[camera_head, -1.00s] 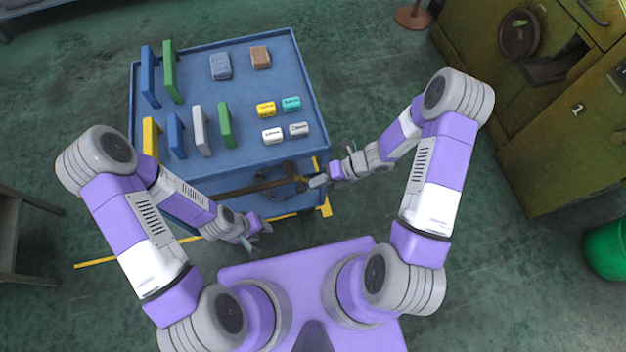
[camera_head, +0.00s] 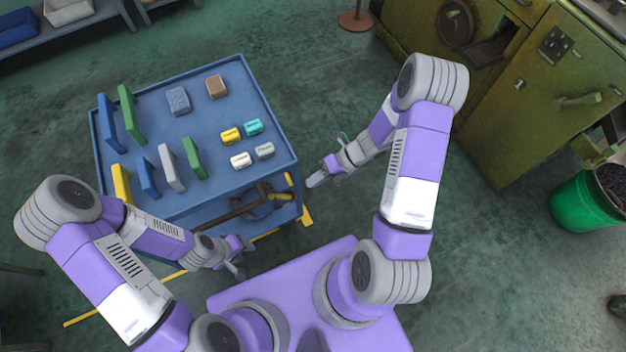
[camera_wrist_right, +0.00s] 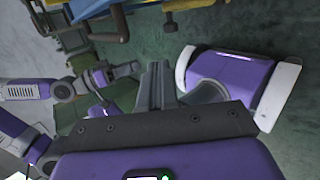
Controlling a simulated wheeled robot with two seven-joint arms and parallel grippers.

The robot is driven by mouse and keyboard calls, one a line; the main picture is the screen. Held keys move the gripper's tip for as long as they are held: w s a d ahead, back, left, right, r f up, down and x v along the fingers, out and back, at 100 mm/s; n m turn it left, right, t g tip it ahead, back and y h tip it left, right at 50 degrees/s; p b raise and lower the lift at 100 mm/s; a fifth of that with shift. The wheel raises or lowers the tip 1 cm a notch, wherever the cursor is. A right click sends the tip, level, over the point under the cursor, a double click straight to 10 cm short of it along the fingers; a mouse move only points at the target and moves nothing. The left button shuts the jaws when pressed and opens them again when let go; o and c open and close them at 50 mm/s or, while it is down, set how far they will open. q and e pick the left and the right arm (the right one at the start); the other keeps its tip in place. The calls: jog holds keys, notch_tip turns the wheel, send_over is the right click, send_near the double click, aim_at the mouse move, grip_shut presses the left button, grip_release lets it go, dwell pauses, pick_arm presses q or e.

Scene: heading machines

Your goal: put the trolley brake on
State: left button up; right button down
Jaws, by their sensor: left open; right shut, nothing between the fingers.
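The blue trolley (camera_head: 222,150) stands at the left in the head view. A brown bar handle (camera_head: 235,209) runs along its near side. A small yellow part (camera_head: 282,196) sits by the handle's right end; I cannot tell whether it is the brake or how it is set. My right gripper (camera_head: 314,181) is shut and empty, just right of the trolley's near right corner and apart from it. In the right wrist view its shut fingers (camera_wrist_right: 158,84) point towards the trolley's edge. My left gripper (camera_head: 241,263) is open and empty, low in front of the trolley.
Coloured upright plates (camera_head: 171,167) and several small blocks (camera_head: 231,136) are on the trolley top. Yellow floor marking (camera_head: 92,314) runs in front. A green machine (camera_head: 500,110) and green bin (camera_head: 585,204) stand at the right.

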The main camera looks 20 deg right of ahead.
jog(key=s+a+f+n+h, duration=0.3)
jog(key=s+a+f+n, duration=0.1)
jog(key=n, duration=1.2)
jog(key=s+a+f+n+h, duration=0.2)
jog(key=s+a+f+n, duration=0.2)
jog(key=n, duration=1.3)
jog(key=shift+s+a+f+n+g+h, duration=0.2)
jog(key=shift+s+f+n+g+h, duration=0.1)
jog(key=shift+h, duration=0.1)
jog(key=shift+s, duration=0.1)
